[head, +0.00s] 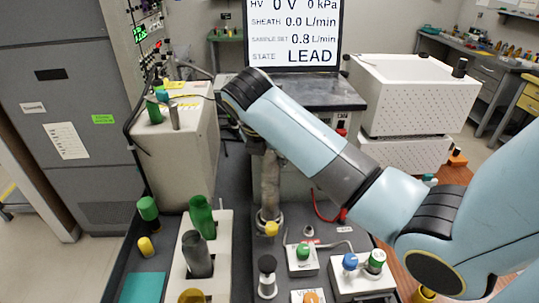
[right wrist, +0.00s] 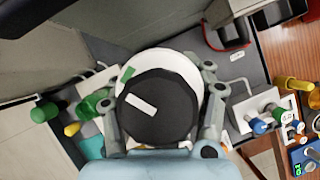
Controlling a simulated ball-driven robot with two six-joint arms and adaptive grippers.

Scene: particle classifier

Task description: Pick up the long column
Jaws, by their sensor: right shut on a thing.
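The long column (head: 270,185) is a grey-brown metal cylinder. In the head view it stands upright at the middle of the dark bench, in a round collar at its foot; my right arm hides its top. In the right wrist view a dark round top with a white label (right wrist: 155,108) fills the middle, above a white disc; I take it for the column seen end-on. My right gripper (right wrist: 160,112) has a finger on each side of it and is shut on it. In the head view my forearm mostly hides this gripper. My left gripper is not in view.
A white rack (head: 222,255) holding dark and green cylinders stands left of the column. Valve blocks with green and blue knobs (head: 350,262) sit to its right. A beige cabinet (head: 190,165) stands behind left, and a screen (head: 293,35) reading LEAD stands at the back.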

